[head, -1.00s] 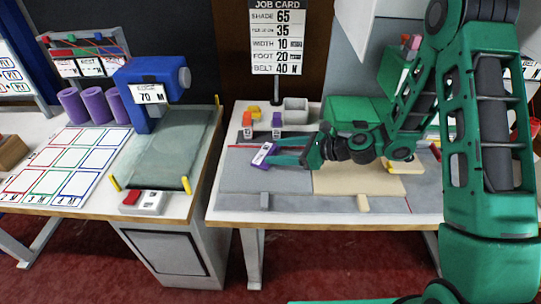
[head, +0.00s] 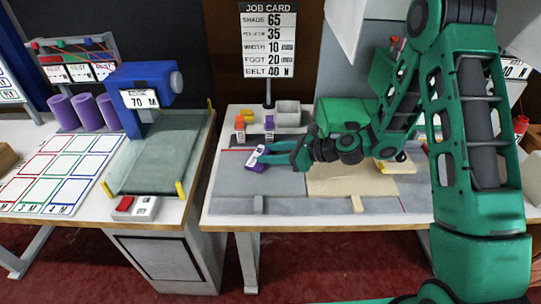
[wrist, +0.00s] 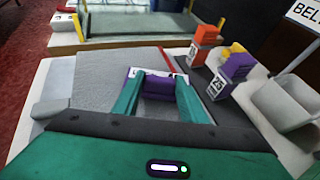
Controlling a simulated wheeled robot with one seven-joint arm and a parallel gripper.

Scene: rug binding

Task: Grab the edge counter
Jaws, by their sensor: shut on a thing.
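The edge counter, a small purple block with a white label (head: 257,160), is at the left part of the grey rug on the right-hand table. My gripper (head: 263,156) reaches it from the right and is shut on it. In the wrist view the purple counter (wrist: 158,84) sits between my two green fingers (wrist: 158,95), one on each side. Its white label shows at the far edge. I cannot tell whether it touches the rug.
Orange (head: 240,125) and purple (head: 269,124) labelled blocks stand behind the rug, with a yellow piece (head: 248,115) and an open grey bin (head: 289,113). A blue machine (head: 142,90) stands on the left table, across a gap. The rug's front left is clear.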

